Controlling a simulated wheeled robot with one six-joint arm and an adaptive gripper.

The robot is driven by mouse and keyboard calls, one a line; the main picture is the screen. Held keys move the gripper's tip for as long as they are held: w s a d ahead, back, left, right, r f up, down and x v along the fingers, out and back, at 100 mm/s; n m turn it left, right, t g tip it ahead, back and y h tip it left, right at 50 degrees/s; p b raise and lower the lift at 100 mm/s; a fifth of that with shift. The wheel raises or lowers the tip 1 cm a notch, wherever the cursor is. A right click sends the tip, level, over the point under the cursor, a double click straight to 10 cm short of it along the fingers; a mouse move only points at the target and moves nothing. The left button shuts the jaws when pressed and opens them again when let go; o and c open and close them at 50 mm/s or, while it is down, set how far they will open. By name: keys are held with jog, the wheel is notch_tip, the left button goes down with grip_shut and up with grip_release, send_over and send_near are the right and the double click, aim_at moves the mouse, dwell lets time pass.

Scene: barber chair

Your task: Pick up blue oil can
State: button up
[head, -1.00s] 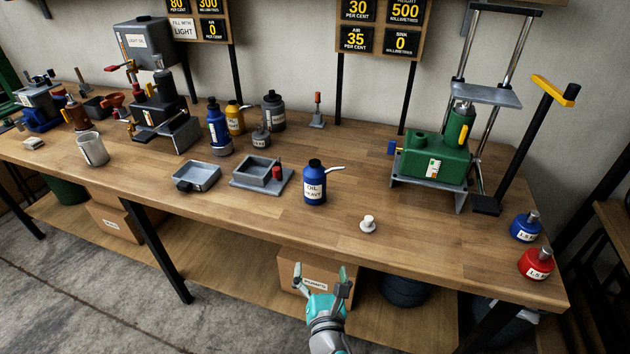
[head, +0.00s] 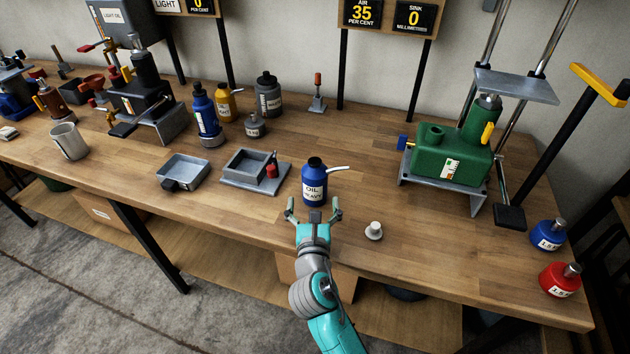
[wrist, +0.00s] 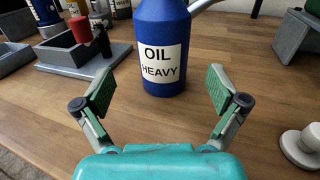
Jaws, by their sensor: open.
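The blue oil can (head: 314,187) stands upright on the wooden bench, with a white label reading OIL HEAVY, a dark top and a pale spout pointing right. It also shows in the wrist view (wrist: 163,30), where its top is cut off. My gripper (head: 314,206) is open and empty at the bench's front edge, just in front of the can. In the wrist view my gripper's fingers (wrist: 163,92) are spread wide, and the can stands beyond them, roughly centred between them. The fingers do not appear to touch it.
A grey square tray with a red knob (head: 256,172) sits left of the can. A small white knob (head: 374,231) is at its right front. A green hydraulic jack (head: 453,157) stands further right.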

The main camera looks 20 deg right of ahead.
aim_at(315, 161)
jog(key=shift+d+x, duration=0.1)
jog(key=shift+x, duration=1.65)
jog(key=shift+d+x, duration=0.15)
jog(key=shift+x, duration=1.55)
jog(key=c, duration=1.8)
notch_tip(315, 161, up, 10)
jog(key=shift+r, duration=0.1)
